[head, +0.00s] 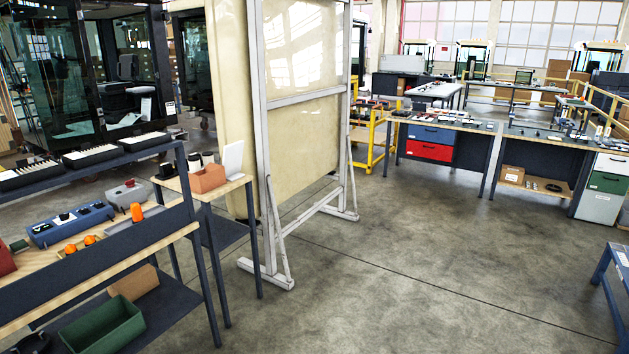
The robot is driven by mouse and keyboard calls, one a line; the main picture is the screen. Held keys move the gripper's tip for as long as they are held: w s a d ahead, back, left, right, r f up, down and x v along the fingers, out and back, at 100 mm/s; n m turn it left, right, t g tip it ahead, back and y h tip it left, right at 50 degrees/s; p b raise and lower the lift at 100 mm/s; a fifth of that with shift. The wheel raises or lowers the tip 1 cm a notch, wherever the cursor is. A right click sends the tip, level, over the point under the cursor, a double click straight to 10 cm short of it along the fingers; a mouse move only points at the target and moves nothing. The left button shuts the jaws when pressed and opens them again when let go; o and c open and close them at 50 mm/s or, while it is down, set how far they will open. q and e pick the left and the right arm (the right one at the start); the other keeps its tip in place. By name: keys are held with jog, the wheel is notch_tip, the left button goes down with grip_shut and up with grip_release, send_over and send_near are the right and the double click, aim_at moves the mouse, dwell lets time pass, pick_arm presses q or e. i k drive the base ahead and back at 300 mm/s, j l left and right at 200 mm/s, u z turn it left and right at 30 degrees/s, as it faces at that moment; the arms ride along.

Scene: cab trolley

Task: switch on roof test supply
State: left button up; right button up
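I cannot pick out a roof test supply or its switch in the head view. A dark glazed cab (75,75) stands at the upper left, partly cut off by the frame edge. A large cream panel (303,130) in a white frame (262,200) stands upright in the middle and hides what is behind it. Neither of my grippers is in view.
A workbench (90,262) with bins and small parts fills the left. A small table (203,188) stands next to it. Benches with a blue drawer (431,134) and a red drawer (429,151) stand at the back right. The concrete floor (430,250) between is clear.

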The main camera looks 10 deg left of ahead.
aim_at(128, 183)
jog(key=i+j+u, duration=0.1)
jog(key=i+u, duration=0.75)
jog(key=i+l+u, duration=0.25)
jog(key=i+u, duration=0.15)
jog(key=i+l+u, duration=0.45)
jog(key=i+j, duration=0.05)
jog(key=j, duration=0.05)
